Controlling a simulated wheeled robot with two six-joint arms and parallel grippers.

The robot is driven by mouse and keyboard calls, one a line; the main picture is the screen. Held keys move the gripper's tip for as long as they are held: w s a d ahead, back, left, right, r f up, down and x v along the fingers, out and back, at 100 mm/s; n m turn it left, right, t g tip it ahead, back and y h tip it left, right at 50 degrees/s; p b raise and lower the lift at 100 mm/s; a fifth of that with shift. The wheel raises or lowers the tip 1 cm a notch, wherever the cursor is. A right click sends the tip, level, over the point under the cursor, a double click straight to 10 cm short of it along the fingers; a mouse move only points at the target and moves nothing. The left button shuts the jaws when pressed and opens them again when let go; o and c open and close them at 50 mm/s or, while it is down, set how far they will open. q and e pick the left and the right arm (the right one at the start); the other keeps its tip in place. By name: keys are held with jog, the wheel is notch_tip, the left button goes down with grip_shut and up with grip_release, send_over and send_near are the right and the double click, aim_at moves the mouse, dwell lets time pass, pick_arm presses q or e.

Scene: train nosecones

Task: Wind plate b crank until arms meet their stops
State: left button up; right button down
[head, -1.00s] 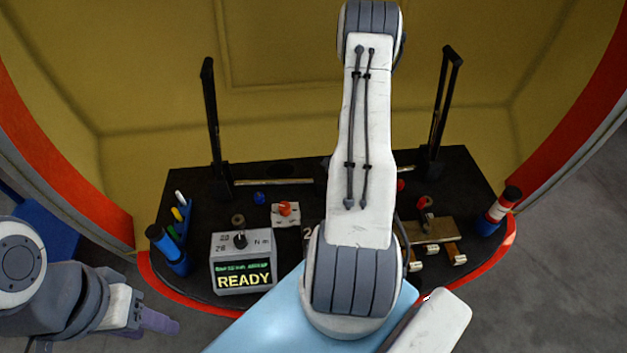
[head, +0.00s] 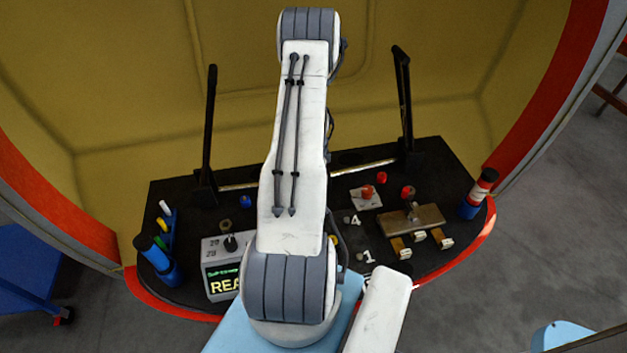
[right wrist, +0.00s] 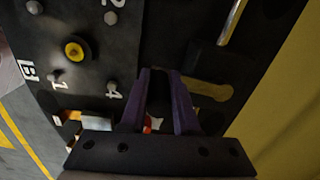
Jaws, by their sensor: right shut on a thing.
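In the right wrist view, my right gripper (right wrist: 157,72) has its purple fingers drawn together at the tips on a small dark piece, probably the crank handle, mostly hidden by the fingers. They are over a black board (right wrist: 110,35) marked B, with posts beside the numbers 1, 2 and 4. A yellow ring (right wrist: 76,50) sits among the posts. A brass lever (right wrist: 208,90) lies right of the fingers. In the head view, two black upright arms (head: 209,135) and (head: 403,100) stand at the back. My right arm hides its own gripper there. My left gripper is out of view.
A grey display box (head: 213,255) stands left of my arm. A brown block (head: 412,218) and a red-knobbed white plate (head: 366,198) lie right.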

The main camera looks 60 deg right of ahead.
jog(key=shift+w+d+r, duration=0.1)
jog(key=shift+w, duration=0.25)
jog(key=c, duration=0.6)
grip_release()
jog(key=shift+w, duration=0.1)
jog(key=shift+c, duration=0.2)
jog(key=shift+s, duration=0.2)
notch_tip(320, 180, up, 10)
jog(key=shift+r+b, duration=0.15)
jog(key=shift+b, duration=0.4)
